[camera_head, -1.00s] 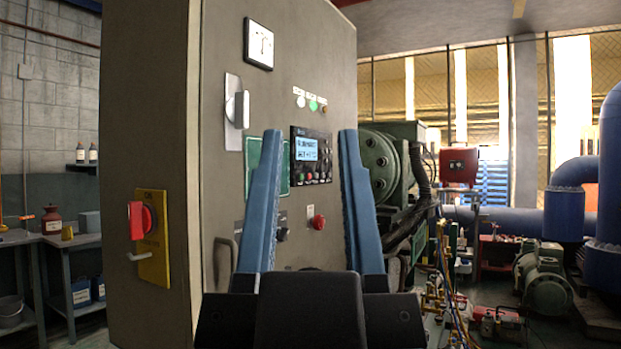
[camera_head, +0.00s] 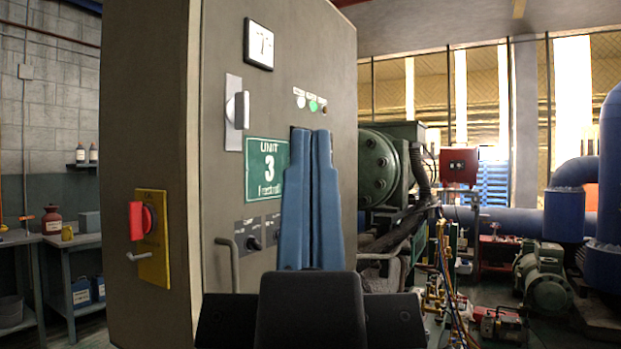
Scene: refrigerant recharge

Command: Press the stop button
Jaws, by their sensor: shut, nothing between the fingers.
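My gripper (camera_head: 312,138) is in the middle of the view, its two blue fingers shut together and pointing away toward the grey control cabinet (camera_head: 226,190). The fingers hang in front of the cabinet's front face. They hide the display panel with its small buttons and the red knob-like button below it, so no stop button on that face shows now. I cannot tell how far the fingertips are from the face, or whether they touch it.
A green "UNIT 3" sign (camera_head: 265,168), a gauge (camera_head: 259,44) and indicator lamps (camera_head: 313,104) are on the face. A red switch on a yellow plate (camera_head: 152,237) is on the cabinet's left side. Green machinery (camera_head: 381,168) and hoses stand to the right.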

